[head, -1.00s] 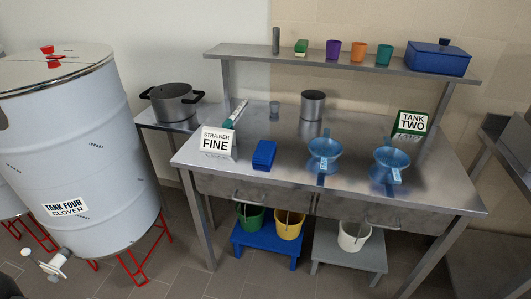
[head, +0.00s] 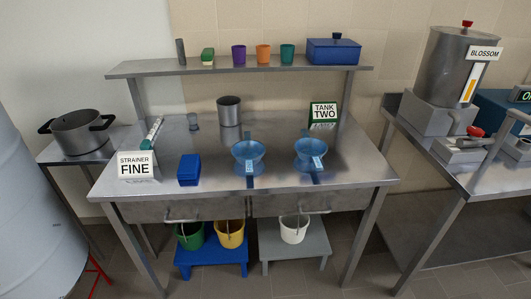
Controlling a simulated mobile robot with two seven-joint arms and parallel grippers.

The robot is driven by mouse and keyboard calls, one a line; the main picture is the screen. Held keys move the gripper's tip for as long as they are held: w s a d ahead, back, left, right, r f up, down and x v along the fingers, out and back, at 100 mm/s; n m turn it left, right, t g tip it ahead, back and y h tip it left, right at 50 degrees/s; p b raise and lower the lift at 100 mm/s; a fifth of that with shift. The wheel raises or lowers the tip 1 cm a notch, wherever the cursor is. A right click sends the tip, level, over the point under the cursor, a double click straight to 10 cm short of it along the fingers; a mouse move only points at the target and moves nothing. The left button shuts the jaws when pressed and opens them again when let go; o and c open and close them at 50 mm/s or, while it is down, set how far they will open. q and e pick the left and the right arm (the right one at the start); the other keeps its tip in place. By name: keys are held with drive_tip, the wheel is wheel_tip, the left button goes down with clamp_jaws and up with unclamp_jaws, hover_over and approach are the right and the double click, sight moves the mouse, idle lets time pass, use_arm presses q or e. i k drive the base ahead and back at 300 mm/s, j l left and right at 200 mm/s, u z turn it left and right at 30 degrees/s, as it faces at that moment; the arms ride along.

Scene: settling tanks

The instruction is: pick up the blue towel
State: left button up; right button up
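The blue towel (head: 189,170) looks like a small folded block. It lies flat on the steel table (head: 215,182), near the front edge on the left. It sits just right of the "STRAINER FINE" sign (head: 136,165) and left of a blue strainer-like funnel (head: 248,157), apart from both. Nothing covers it. Neither of my grippers shows in the head view.
A second blue funnel (head: 310,154), a "TANK TWO" sign (head: 323,115) and a steel pot (head: 229,111) stand on the table. A shelf (head: 230,68) runs above its back. Stools with buckets are underneath. A bench with the "BLOSSOM" tank (head: 450,68) stands right.

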sight(188, 168)
drive_tip(key=i+l+u, duration=0.15)
drive_tip(key=i+l, duration=0.6)
